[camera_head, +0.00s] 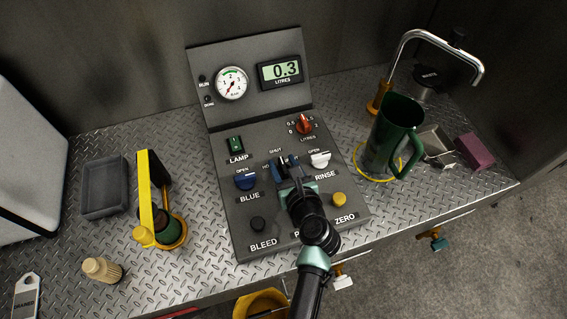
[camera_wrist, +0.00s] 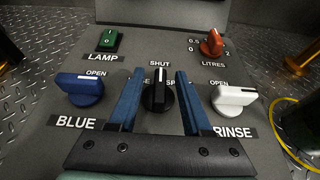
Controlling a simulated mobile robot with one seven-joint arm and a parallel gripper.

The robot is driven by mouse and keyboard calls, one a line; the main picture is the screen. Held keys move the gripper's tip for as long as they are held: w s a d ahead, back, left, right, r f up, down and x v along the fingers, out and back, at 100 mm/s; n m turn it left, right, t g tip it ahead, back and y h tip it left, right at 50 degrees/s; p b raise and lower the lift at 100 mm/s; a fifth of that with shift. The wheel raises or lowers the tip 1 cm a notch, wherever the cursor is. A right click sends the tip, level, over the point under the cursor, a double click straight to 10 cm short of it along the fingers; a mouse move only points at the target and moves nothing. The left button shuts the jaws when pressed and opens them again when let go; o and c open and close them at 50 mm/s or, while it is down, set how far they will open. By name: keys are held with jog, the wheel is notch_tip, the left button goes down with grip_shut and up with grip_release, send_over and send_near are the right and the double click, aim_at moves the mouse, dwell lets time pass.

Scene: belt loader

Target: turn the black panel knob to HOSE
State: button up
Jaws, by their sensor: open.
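The black panel knob (camera_wrist: 157,93) is in the middle of the wrist view, below the word SHUT. Its white mark is at the top, toward SHUT. Left of it the end of a label reads SE, the rest hidden by my left finger; right of it a label begins SP, the rest hidden by the other finger. My gripper (camera_wrist: 157,84) is open, with one blue finger on each side of the knob and a gap showing on both sides. In the head view my gripper (camera_head: 285,164) is over the panel's middle and mostly hides the knob.
The blue knob (camera_wrist: 83,88) and white RINSE knob (camera_wrist: 234,97) flank my fingers. The LAMP switch (camera_wrist: 109,40) and red LITRES knob (camera_wrist: 212,43) are behind. A green jug (camera_head: 391,135) stands right of the panel; a yellow-handled tool (camera_head: 146,195) stands left.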

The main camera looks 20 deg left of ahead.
jog(key=shift+w, duration=0.1)
grip_shut()
jog(key=shift+f, duration=0.1)
dwell(0.5)
jog(key=shift+n+g+y+b, duration=0.8)
jog(key=shift+n+y+b, duration=0.1)
jog(key=shift+n+y, duration=0.2)
jog(key=n+g+y+b, duration=0.2)
jog(key=n+g, duration=0.1)
jog(key=shift+w, duration=0.1)
jog(key=n+g+y+b, duration=0.1)
jog(key=n+g+b, duration=0.2)
jog(key=shift+n+g+y, duration=0.3)
jog(key=shift+g+y, duration=0.1)
grip_release()
